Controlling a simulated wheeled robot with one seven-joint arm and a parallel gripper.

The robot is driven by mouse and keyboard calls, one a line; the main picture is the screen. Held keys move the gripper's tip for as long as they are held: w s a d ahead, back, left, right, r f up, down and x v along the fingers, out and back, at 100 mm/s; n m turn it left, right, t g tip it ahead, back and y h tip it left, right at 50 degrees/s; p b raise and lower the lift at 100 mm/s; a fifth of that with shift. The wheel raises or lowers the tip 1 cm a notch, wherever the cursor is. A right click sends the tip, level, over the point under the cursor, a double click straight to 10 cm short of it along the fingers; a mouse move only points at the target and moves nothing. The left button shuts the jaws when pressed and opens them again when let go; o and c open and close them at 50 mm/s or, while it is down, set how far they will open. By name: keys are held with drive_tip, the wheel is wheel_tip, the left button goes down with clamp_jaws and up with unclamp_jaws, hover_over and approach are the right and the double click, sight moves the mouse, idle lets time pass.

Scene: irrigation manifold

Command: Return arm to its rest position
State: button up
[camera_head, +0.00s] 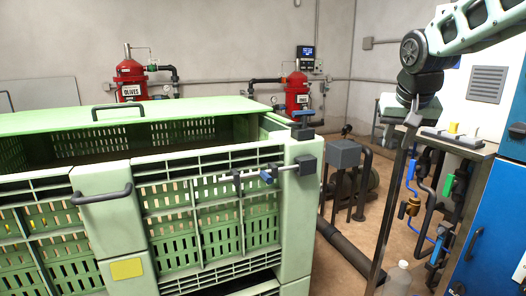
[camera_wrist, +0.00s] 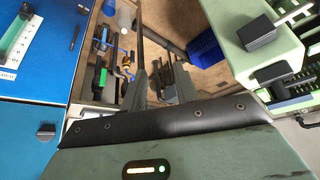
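My arm, pale green with black joints, comes in from the upper right of the head view. My gripper (camera_head: 413,112) hangs below its dark wrist, pointing down near the left edge of a metal bench top. In the wrist view, my gripper (camera_wrist: 162,84) shows two dark grey fingers with a gap between them. I see nothing held between them. The fingertips point toward the brown floor beside the bench, and what lies directly below them is partly hidden.
A large green crate (camera_head: 120,228) with a lid fills the left. The bench (camera_head: 455,143) and a blue cabinet (camera_head: 491,235) stand at right. Pipes and colored valves hang under the bench. A clear bottle (camera_head: 398,278) is low in front. Red filters (camera_head: 131,78) stand at the back wall.

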drive_tip(key=s+a+f+n+g+y, duration=0.1)
drive_tip(key=s+a+f+n+g, duration=0.15)
drive_tip(key=s+a+f, duration=0.45)
drive_tip(key=s+a+f+n+g+y, duration=0.1)
drive_tip(key=s+a+f+n+y, duration=0.15)
drive_tip(key=s+a, duration=0.7)
drive_tip(key=s+f+n+g, duration=0.1)
drive_tip(key=s+f+n, duration=0.1)
drive_tip(key=s, duration=0.7)
drive_tip(key=s+f+n+h, duration=0.1)
drive_tip(key=s+f+n, duration=0.2)
drive_tip(key=s, duration=0.6)
wheel_tip(320, 180, down, 2)
drive_tip(key=shift+s+a+f+g+p, duration=0.1)
drive_tip(key=shift+s+a+g+p, duration=0.15)
drive_tip(key=shift+g+p, duration=0.1)
drive_tip(key=shift+d+h, duration=0.15)
drive_tip(key=shift+h, duration=0.1)
